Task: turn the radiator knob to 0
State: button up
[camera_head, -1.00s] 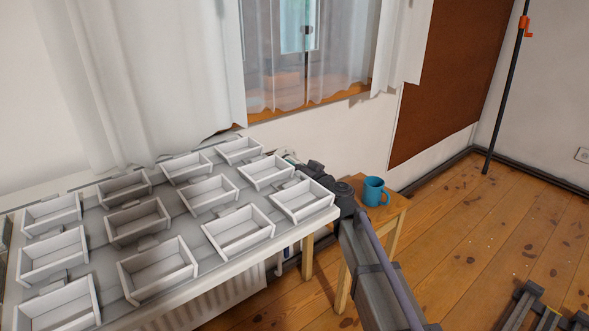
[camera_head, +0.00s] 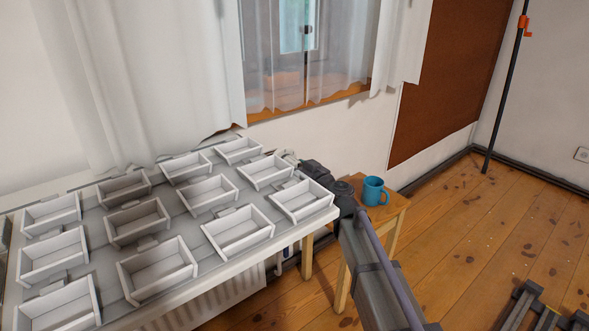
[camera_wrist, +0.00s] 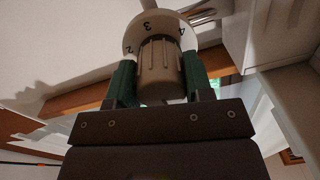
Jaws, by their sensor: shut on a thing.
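The radiator knob (camera_wrist: 158,72) is beige and ribbed, seen close up in the wrist view. Its pale collar (camera_wrist: 147,30) carries the numerals 2, 3 and 4, with 3 near the middle above the ribbed grip. My gripper (camera_wrist: 158,78) is shut on the knob, with one green finger pressed on each side. In the head view, my wrist reaches behind the back right corner of the tray-covered table, and the gripping point is small and mostly hidden there. The ribbed white radiator (camera_head: 225,301) shows below the table's front edge.
A white table (camera_head: 190,222) bears several open white trays close to my arm. A wooden stool (camera_head: 394,212) with a blue mug (camera_head: 374,190) stands just right of my arm. White curtains (camera_head: 150,70) hang behind. The wooden floor on the right is mostly clear.

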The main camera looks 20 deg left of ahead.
jog(key=o, duration=0.9)
jog(key=v, duration=1)
jog(key=shift+s+d, duration=0.2)
jog(key=shift+d, duration=0.15)
